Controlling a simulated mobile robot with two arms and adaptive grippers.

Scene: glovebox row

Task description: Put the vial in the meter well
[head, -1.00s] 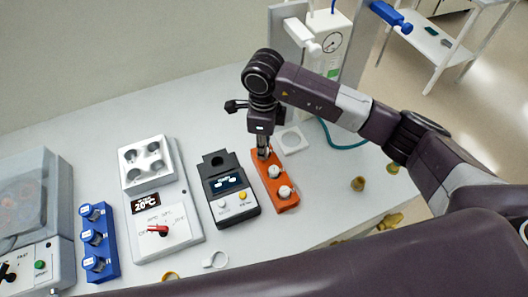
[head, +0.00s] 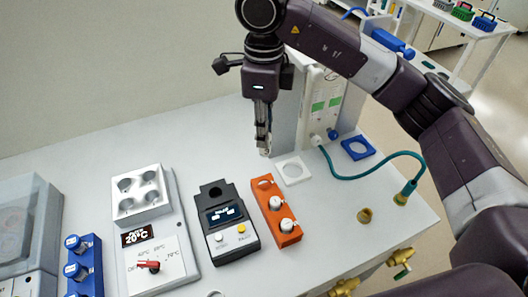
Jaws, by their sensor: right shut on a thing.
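My right gripper (head: 263,135) is shut on a small pale vial (head: 265,151), mostly hidden between the fingers. It holds the vial upright above the table, just behind the far end of the orange rack (head: 286,240). The rack's far hole is empty; two white-capped vials (head: 276,203) stand in the other holes. The dark meter (head: 231,222) is left of the rack, with a lit display and two buttons. Its round well (head: 215,192) at the far end looks empty. My left gripper is out of view.
A white block with several wells and a dial (head: 160,255) stands left of the meter. Farther left are a blue rack (head: 92,262) and a clear-lidded machine (head: 25,225). A white square ring (head: 293,170) and a teal hose (head: 365,177) lie to the right.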

